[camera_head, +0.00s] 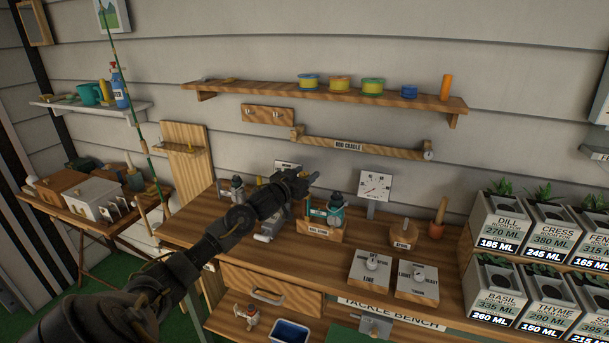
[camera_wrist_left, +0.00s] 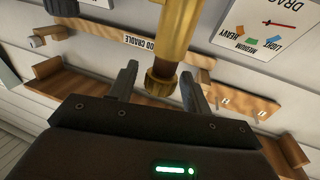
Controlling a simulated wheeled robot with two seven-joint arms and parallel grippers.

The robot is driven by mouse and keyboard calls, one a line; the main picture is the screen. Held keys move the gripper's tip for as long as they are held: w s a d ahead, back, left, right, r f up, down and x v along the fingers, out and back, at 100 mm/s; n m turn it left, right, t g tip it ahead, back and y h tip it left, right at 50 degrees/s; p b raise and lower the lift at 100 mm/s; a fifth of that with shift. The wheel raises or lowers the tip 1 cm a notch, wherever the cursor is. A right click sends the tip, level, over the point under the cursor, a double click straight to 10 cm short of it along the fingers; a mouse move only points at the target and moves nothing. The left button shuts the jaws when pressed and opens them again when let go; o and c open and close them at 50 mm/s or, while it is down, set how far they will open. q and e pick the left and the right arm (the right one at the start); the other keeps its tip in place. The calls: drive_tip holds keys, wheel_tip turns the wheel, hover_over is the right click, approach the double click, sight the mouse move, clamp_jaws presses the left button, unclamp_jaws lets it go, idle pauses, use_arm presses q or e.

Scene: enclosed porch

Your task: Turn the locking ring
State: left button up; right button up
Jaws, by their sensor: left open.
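No ring is labelled, so I cannot tell whether this collar is the locking ring. My right gripper is not in view.
A white dial (camera_head: 376,186) stands behind the device; in the wrist view it reads DRAG (camera_wrist_left: 268,25). Labelled planters (camera_head: 497,300) crowd the right end. The rod cradle (camera_head: 362,147) hangs above.

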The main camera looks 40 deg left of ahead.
use_arm(q)
drive_tip(key=c, duration=1)
drive_tip(key=shift+o, duration=0.2)
drive_tip(key=shift+y, duration=0.4)
drive_tip(key=shift+d+f+n+g+y+b, duration=0.15)
drive_tip(key=shift+n+g+y+b, duration=0.15)
drive_tip(key=shift+n+y, duration=0.55)
drive_tip(key=n+g+y+b, duration=0.1)
drive_tip(key=n+y, duration=0.1)
drive_tip(key=y, duration=0.1)
drive_tip(key=shift+n+g+y, duration=0.6)
drive_tip(key=shift+n+y, duration=0.25)
drive_tip(key=shift+y, duration=0.3)
drive_tip(key=shift+n+g+y+p, duration=0.8)
drive_tip(key=shift+n+g+y, duration=0.3)
drive_tip(key=shift+y, duration=0.4)
